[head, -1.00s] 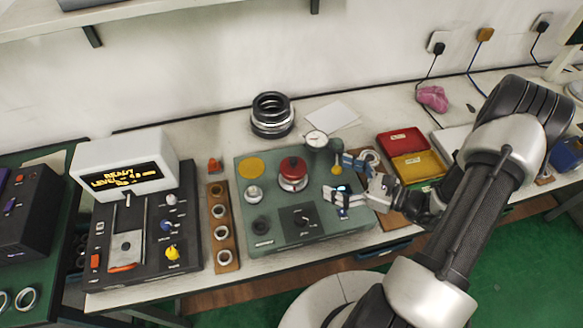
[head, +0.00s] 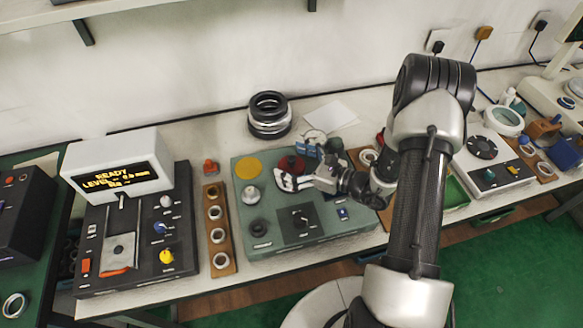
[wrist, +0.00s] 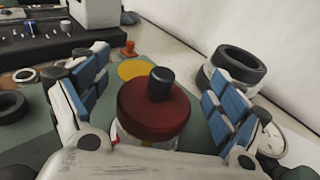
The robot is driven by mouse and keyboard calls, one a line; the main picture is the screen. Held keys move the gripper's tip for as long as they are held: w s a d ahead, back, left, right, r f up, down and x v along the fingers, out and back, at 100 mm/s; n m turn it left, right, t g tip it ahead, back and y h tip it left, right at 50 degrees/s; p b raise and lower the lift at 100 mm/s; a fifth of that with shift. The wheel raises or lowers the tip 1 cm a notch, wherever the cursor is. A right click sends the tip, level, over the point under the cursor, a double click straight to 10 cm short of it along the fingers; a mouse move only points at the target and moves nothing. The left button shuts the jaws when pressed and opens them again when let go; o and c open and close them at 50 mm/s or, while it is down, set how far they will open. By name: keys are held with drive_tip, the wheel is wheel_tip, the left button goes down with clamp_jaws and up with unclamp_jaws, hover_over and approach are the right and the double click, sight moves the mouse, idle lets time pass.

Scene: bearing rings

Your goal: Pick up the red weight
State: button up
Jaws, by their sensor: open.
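The red weight (wrist: 153,112) is a round red disc with a black knob on top. In the wrist view it sits between the two blue-padded fingers of my gripper (wrist: 150,100), which are open and apart from its sides. In the head view the red weight (head: 291,164) stands on the grey-green device (head: 258,212), partly hidden by my gripper (head: 290,178). Whether the fingers reach down to the disc's level is hard to tell.
A yellow disc (head: 248,168) and a silver knob (head: 251,195) are left of the weight. Stacked black rings (head: 269,116) stand behind. A wooden strip with several rings (head: 216,230) lies left, beside a control box with a display (head: 120,165). A dial gauge (wrist: 285,138) is close on the right.

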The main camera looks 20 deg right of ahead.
drive_tip(key=shift+c, duration=0.3)
drive_tip(key=c, duration=1.6)
